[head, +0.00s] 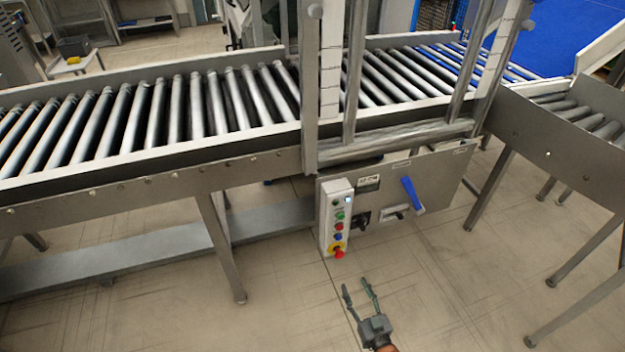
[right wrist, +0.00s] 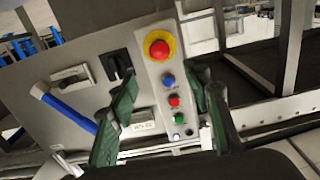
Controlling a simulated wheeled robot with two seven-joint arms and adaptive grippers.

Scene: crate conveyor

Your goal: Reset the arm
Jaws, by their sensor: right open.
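My right gripper (head: 358,291) is at the bottom of the head view, in front of and below the control box (head: 336,215). Its two fingers are spread and nothing is between them. In the right wrist view the open fingers (right wrist: 160,115) frame the lower part of the control box (right wrist: 157,67), apart from it as far as I can tell. The box carries a red mushroom button on yellow (right wrist: 159,47) and smaller blue, red and green buttons. The head view shows no left gripper.
A roller conveyor (head: 150,155) on metal legs runs across the view. A blue handle (head: 411,194) and a black switch (head: 361,220) sit on the panel beside the box. A second conveyor (head: 550,130) stands at the right. The floor (head: 270,320) around my gripper is clear.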

